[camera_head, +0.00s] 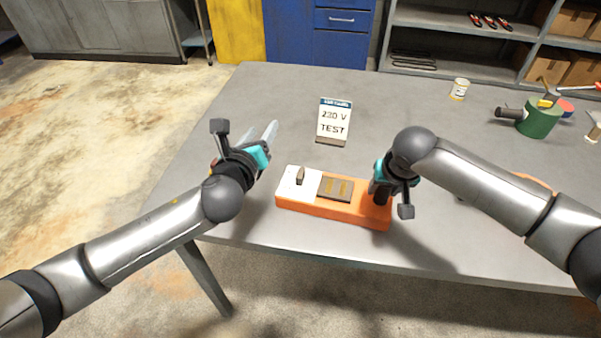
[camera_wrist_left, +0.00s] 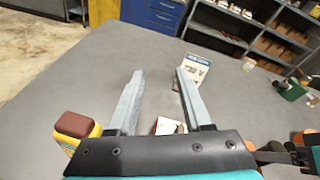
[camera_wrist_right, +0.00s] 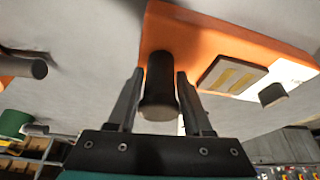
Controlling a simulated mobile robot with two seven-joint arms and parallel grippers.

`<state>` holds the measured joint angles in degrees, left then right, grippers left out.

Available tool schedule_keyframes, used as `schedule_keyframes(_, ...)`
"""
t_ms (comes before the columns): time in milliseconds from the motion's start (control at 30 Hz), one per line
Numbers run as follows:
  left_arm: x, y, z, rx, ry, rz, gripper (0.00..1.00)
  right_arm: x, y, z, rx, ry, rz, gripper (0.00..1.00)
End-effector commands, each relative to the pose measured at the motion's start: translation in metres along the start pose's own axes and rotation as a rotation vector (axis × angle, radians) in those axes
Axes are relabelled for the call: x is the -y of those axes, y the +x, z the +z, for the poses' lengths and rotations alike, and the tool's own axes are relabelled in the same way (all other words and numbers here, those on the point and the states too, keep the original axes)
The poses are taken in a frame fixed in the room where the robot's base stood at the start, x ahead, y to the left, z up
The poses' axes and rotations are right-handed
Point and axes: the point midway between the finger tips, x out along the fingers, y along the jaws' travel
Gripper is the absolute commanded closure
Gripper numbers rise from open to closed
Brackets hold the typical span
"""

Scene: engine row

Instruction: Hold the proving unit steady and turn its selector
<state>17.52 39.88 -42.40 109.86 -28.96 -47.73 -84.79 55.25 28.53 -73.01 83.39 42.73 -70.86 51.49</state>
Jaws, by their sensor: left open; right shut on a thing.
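The proving unit (camera_head: 335,212) is an orange box lying on the table, with a white panel and a grey plate with yellowish strips on top. Its dark selector (camera_head: 300,176) stands on the white panel at the left end; it also shows in the right wrist view (camera_wrist_right: 272,94). My right gripper (camera_head: 380,196) is shut on the black post (camera_wrist_right: 159,80) at the unit's right end. My left gripper (camera_head: 271,131) is open and empty above the table, left of and behind the selector, apart from it. In the left wrist view, the white panel shows partly between the fingers.
A "230 V TEST" sign (camera_head: 334,122) stands behind the unit. A yellow object with a brown top (camera_wrist_left: 76,132) sits beside my left gripper, mostly hidden in the head view. A green can (camera_head: 540,120) and a small tub (camera_head: 459,89) stand at the back right.

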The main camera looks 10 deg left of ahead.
Motion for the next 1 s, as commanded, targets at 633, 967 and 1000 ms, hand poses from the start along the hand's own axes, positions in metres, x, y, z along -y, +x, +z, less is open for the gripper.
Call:
schedule_keyframes(633,0.028,-0.058,-0.121,-0.2,0.415,-0.059,0.5,0.0,0.0,-0.001,-0.001,0.0,0.0,1.0)
schedule_keyframes(967,0.028,-0.012,-0.13,-0.201,0.411,-0.058,0.5,0.0,0.0,-0.001,-0.001,0.0,0.0,1.0)
schedule_keyframes(1000,0.028,-0.007,-0.131,-0.201,0.411,-0.059,0.5,0.0,0.0,-0.001,-0.001,0.0,0.0,1.0)
